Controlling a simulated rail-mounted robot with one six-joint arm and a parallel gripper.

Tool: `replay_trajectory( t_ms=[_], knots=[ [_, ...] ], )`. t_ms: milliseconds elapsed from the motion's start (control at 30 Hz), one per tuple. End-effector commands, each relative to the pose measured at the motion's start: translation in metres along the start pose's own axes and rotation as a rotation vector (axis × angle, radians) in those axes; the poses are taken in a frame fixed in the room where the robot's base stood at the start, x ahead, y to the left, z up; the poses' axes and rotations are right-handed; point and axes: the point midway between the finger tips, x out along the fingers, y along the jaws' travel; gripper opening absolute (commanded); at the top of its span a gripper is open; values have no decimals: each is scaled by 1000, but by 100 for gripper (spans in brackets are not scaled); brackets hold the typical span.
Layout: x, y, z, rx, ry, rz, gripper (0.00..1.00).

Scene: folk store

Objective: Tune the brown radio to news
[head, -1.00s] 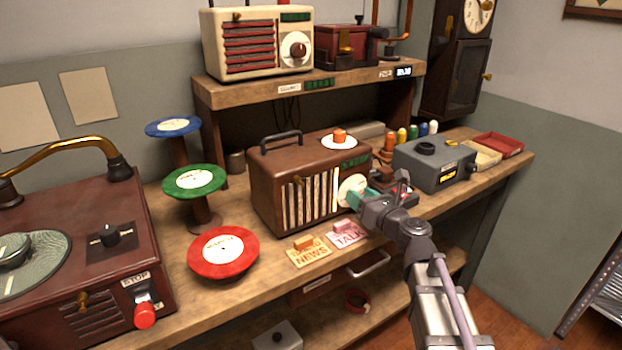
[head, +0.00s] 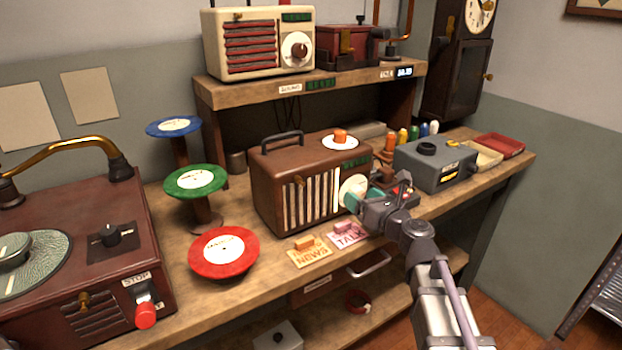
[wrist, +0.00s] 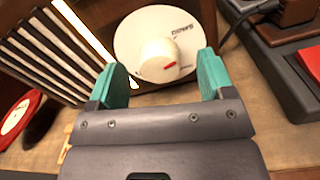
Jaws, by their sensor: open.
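The brown radio (head: 270,190) stands on the workbench, with a striped grille and a pale round dial (head: 352,190) at its right front. In the wrist view the dial's white knob (wrist: 158,62) has a red mark and lies between the tips of my open gripper (wrist: 162,75), with space on both sides. In the head view my gripper (head: 362,203) is at the dial and partly covers it. A NEWS card (head: 310,255) and a pink TALK card (head: 348,236) lie on the bench in front of the radio.
An orange knob on a white disc (head: 340,142) sits on the radio's top. A grey box (head: 432,165) stands to the right. Red (head: 224,252), green and blue record stands are on the left, beside a record player (head: 75,240). A cream radio (head: 255,45) stands on the shelf above.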

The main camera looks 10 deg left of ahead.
Motion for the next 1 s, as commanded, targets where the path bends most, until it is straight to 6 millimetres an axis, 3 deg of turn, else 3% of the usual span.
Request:
replay_trajectory(
  t_ms=[633,1000],
  knots=[
    [-69,0,0,0,-1,-2,74],
    [-76,0,0,-1,0,0,73]
  ],
)
